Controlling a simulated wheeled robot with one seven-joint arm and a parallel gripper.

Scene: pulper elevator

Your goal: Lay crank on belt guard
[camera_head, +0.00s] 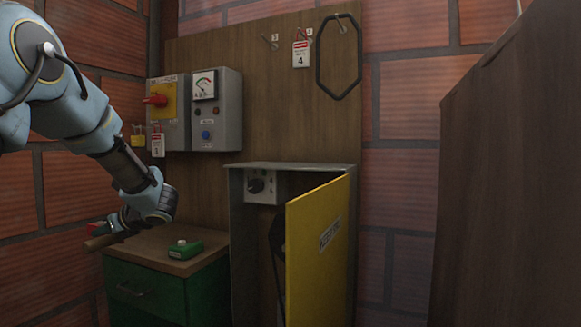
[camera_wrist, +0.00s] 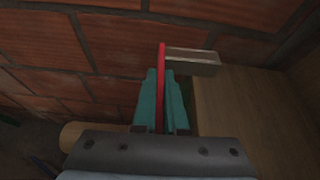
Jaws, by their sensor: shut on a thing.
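My gripper (camera_head: 122,222) is at the left, over the left edge of a green cabinet's wooden top. It is shut on the crank, whose red arm (camera_wrist: 161,58) stands between the teal fingers in the wrist view. A pale square-ended hub (camera_wrist: 195,62) sticks out to the right at the crank's far end. The belt guard seems to be the grey housing (camera_head: 288,167) with a flat top and an ajar yellow door (camera_head: 316,250). It stands right of the cabinet, apart from the crank.
A small green box (camera_head: 185,250) with a white knob lies on the cabinet top (camera_head: 150,243). Grey control boxes (camera_head: 215,110) and a black belt loop (camera_head: 339,55) hang on the wooden backboard. A dark wooden panel (camera_head: 510,190) stands at the right.

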